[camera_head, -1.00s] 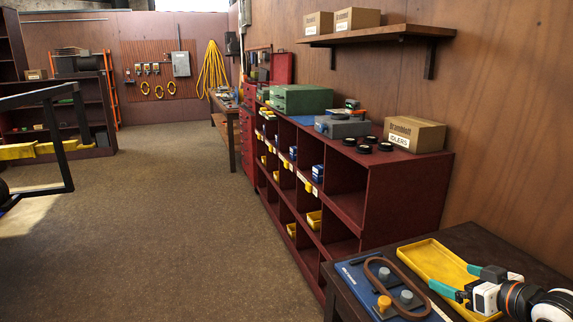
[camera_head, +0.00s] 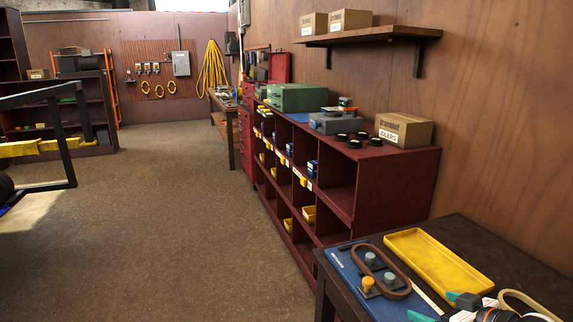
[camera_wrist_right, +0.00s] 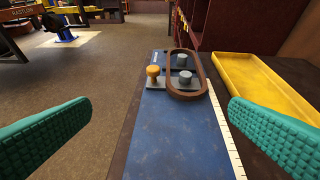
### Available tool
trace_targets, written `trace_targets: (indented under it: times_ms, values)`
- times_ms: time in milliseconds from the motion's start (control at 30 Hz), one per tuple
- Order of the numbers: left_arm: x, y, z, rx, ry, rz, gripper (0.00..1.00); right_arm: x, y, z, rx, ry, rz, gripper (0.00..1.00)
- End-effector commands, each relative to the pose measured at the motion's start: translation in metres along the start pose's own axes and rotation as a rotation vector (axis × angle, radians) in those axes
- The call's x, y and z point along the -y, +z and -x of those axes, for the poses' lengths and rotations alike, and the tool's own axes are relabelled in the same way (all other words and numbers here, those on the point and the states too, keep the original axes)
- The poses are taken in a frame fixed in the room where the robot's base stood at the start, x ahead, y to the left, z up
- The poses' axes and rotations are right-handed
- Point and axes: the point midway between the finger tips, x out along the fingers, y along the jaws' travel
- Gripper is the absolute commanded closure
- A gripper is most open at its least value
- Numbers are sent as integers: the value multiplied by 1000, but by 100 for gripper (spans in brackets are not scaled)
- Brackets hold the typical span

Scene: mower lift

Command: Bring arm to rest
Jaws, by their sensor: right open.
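My right gripper (camera_head: 437,307) is at the lower right of the head view, over the near end of the dark workbench. In the right wrist view its two green ribbed fingers (camera_wrist_right: 140,135) stand wide apart with nothing between them. Ahead of the fingers lies a blue board (camera_wrist_right: 178,130) with a brown belt loop (camera_wrist_right: 173,75) around grey knobs. A yellow knob (camera_wrist_right: 153,71) sits beside the loop, outside it. The belt also shows in the head view (camera_head: 403,293). My left gripper is in neither view.
A yellow tray (camera_head: 440,262) lies on the workbench (camera_head: 500,245) beside the blue board. A dark red cubby shelf (camera_head: 400,190) stands beyond, with a cardboard box (camera_head: 404,129) and black rollers (camera_head: 375,141) on top. The brown floor (camera_head: 150,220) at left is open.

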Motion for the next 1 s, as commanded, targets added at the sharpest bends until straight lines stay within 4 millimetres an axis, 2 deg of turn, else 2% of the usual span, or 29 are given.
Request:
trace_targets:
  times_ms: [167, 300, 367, 500, 700, 1000]
  values:
    - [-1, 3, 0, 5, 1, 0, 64, -48, -43, -11, -83, 45, 20, 0]
    - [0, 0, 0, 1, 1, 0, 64, -96, -85, -13, -169, 71, 38, 0]
    - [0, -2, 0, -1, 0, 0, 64, -119, -105, -10, -212, 76, 42, 0]
    - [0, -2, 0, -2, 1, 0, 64, -167, -151, 9, -330, 54, 30, 0]
    - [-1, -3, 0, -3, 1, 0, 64, -198, -194, 47, -487, -23, -23, 0]
    - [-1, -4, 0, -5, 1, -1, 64, -218, -236, 105, -697, -136, -132, 0]
